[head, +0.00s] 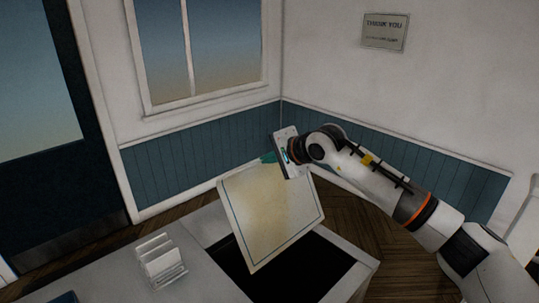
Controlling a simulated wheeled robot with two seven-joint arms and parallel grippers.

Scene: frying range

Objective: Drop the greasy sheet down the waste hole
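The greasy sheet (268,212) is a cream square with a thin dark blue border and a yellowish stain. It hangs tilted in the air, its lower corner over the waste hole (300,272). The hole is a dark rectangular opening in the pale counter, and the sheet hides part of it. My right gripper (272,158) is at the sheet's upper edge and appears shut on it; the exact contact is small and partly hidden. My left gripper is not in view.
A white rack (160,262) with upright slats stands on the counter (205,283) left of the hole. The hole has a pale rim (362,268) on the right. A dark blue item (65,298) shows at the bottom left edge. Walls and a window stand behind.

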